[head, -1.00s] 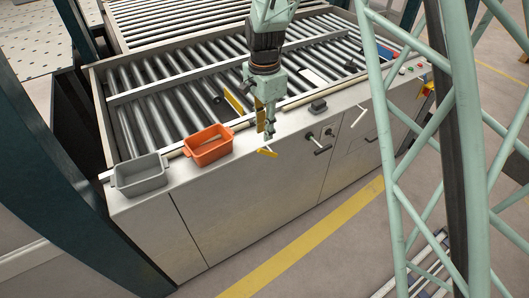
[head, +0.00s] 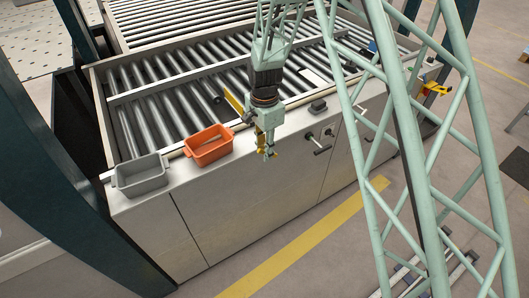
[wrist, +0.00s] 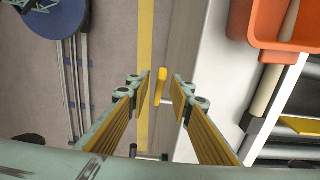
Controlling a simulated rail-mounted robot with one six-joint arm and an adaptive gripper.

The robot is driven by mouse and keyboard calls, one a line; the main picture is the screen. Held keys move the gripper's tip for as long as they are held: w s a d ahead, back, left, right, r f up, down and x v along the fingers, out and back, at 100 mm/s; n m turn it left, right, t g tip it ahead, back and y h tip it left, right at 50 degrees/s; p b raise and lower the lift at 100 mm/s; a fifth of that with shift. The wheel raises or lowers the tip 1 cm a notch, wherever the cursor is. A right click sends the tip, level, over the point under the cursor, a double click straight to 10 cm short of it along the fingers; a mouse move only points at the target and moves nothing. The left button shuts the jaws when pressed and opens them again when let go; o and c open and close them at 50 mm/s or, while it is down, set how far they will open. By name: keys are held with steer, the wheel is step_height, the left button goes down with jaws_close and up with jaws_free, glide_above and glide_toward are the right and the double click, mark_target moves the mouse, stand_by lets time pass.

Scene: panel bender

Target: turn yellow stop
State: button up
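A small yellow handle (wrist: 161,86), which I take as the yellow stop, sticks out at the front side of the pale cabinet. In the wrist view it appears between my fingertips, with a gap on each side. I cannot tell how deep it sits between them. My gripper (wrist: 162,80) is open, with its yellow-padded fingers spread. In the head view my gripper (head: 266,155) points down at the cabinet's front edge and largely hides the handle. A separate yellow bar (head: 234,102) stands by the rollers; it also shows in the wrist view (wrist: 301,126).
An orange bin (head: 208,146) and a grey bin (head: 141,175) stand on the ledge left of my gripper. A black-knobbed handle (head: 322,147) sticks out of the cabinet front (head: 240,195) to the right. The floor in front, with a yellow line (head: 300,245), is clear.

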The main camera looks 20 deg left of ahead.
steer(key=shift+f, duration=0.5)
steer(key=shift+c, duration=0.2)
jaws_close()
